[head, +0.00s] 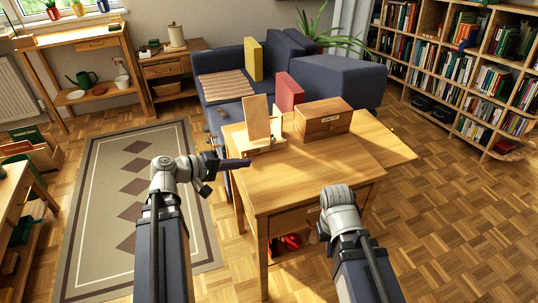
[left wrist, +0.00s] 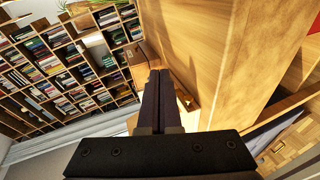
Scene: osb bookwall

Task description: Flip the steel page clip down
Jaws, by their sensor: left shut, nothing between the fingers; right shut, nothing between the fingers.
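A wooden book stand (head: 256,118) with an upright, slightly leaning board and a low ledge stands on the wooden table (head: 290,185), near its far left part. My left gripper (head: 246,163) is shut and empty, pointing right, just in front of and left of the stand's ledge. In the left wrist view its dark fingers (left wrist: 158,78) are together beside a large wooden surface. I cannot clearly make out the steel page clip; it is too small or hidden. My right arm is at the table's front right, and its gripper does not show.
A wooden box with a label (head: 322,118) stands right of the stand. A red block-like cushion (head: 289,92) is behind it, on or by the blue sofa (head: 300,50). The table's front and right are clear. Bookshelves (head: 465,70) stand at the right.

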